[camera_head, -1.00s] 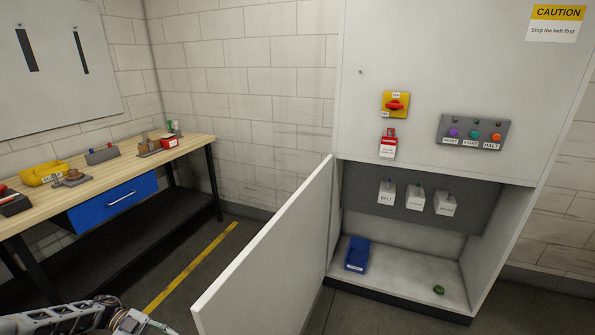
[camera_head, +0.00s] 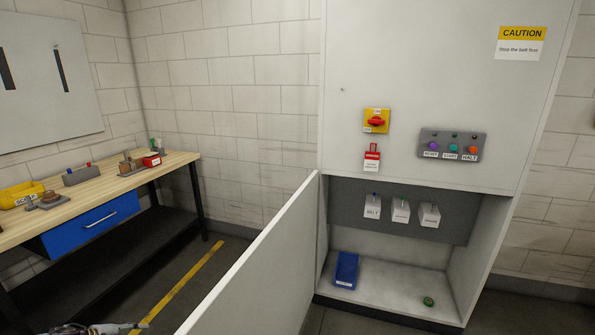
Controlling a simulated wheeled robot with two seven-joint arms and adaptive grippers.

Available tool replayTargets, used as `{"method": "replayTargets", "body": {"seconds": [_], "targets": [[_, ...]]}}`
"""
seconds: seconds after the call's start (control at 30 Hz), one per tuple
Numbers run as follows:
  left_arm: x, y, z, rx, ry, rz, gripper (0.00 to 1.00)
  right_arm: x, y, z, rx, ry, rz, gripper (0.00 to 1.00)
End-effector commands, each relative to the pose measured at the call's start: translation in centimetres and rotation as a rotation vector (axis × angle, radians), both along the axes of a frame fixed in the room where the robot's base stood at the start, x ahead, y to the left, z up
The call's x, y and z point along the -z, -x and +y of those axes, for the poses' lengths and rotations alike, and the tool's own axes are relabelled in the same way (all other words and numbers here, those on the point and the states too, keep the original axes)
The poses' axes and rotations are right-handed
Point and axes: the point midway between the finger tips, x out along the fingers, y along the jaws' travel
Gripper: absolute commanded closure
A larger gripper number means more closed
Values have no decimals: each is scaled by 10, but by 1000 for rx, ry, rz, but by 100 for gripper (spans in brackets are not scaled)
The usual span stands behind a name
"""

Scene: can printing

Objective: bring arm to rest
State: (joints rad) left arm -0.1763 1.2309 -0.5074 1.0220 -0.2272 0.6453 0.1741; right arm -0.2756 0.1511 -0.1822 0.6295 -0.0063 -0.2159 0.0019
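My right arm and gripper are out of view.
A white cabinet (camera_head: 430,60) stands ahead, its lower door (camera_head: 262,265) swung open toward me. Inside are a blue bin (camera_head: 346,270), a green ring-like item (camera_head: 428,301) and labelled switch boxes (camera_head: 401,211). A workbench (camera_head: 100,193) stands left. Floor between bench and door is clear.

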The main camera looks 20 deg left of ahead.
Motion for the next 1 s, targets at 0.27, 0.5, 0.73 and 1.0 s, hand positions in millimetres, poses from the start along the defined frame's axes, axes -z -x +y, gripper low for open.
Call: {"method": "replayTargets", "body": {"seconds": [0.27, 0.5, 0.73, 1.0], "targets": [[28, 6, 63, -234, -171, -2, 65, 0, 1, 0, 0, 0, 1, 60], [67, 37, 102, -460, -279, 47, 65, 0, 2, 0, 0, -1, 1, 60], [123, 91, 112, -679, -327, 146, 65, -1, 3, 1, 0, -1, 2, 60], [189, 156, 83, -874, -302, 273, 65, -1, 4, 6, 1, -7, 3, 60]]}}
